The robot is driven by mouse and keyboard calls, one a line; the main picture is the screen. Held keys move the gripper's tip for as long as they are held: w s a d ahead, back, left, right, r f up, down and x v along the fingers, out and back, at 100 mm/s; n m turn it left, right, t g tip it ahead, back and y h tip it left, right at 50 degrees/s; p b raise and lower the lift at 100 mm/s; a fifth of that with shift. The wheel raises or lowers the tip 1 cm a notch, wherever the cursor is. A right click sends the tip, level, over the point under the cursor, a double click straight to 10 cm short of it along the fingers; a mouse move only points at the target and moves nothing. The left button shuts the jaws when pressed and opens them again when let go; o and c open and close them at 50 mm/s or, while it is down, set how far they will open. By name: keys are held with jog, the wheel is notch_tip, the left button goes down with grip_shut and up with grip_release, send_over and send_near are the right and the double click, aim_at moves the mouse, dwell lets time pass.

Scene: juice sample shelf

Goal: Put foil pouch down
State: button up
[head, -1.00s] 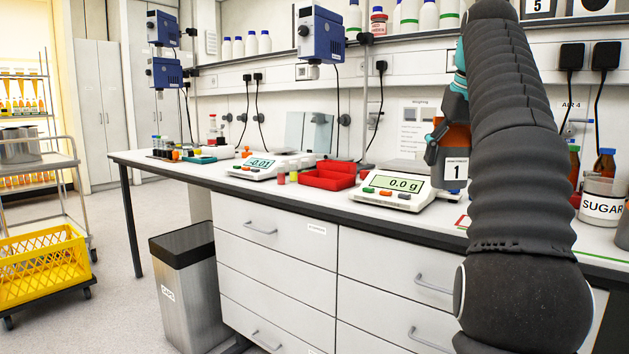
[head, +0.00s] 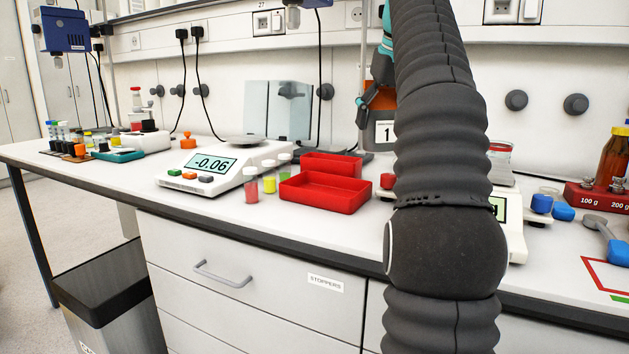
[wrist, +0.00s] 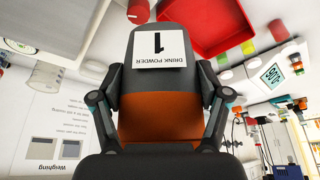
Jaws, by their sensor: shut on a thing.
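The foil pouch (wrist: 160,125) is grey with an orange band and a white label reading "DRINK POWDER 1". My gripper (wrist: 157,80) is shut on it, with one finger at each side, in the wrist view. In the head view the pouch (head: 381,97) hangs above the bench (head: 235,225), behind and right of the red tray (head: 322,193), apart from the bench top. My arm hides its right side and most of my gripper there.
A scale reading -0.06 (head: 213,165) stands left of the tray, with small coloured vials (head: 269,184) between. A second scale (head: 513,225) is partly behind my arm. Right of it are blue-capped items (head: 563,211) and a red weight block (head: 597,196). Bare bench shows along the front edge.

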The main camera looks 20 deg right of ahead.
jog(key=shift+w+a+f+b, duration=0.2)
jog(key=shift+w+a+f, duration=1.1)
jog(key=shift+f, duration=0.5)
jog(key=shift+w+a+f+b, duration=0.25)
jog(key=shift+w+a+f, duration=1.05)
jog(key=shift+f, duration=0.45)
jog(key=shift+w+a+f+b, duration=0.2)
jog(key=shift+w+a+f, duration=1.1)
jog(key=shift+f, duration=0.5)
jog(key=shift+s, duration=0.1)
jog(key=shift+f, duration=0.15)
jog(key=o, duration=1.5)
jog(key=shift+c, duration=0.2)
jog(key=p+v, duration=0.1)
jog(key=v, duration=1.1)
jog(key=shift+a, duration=0.15)
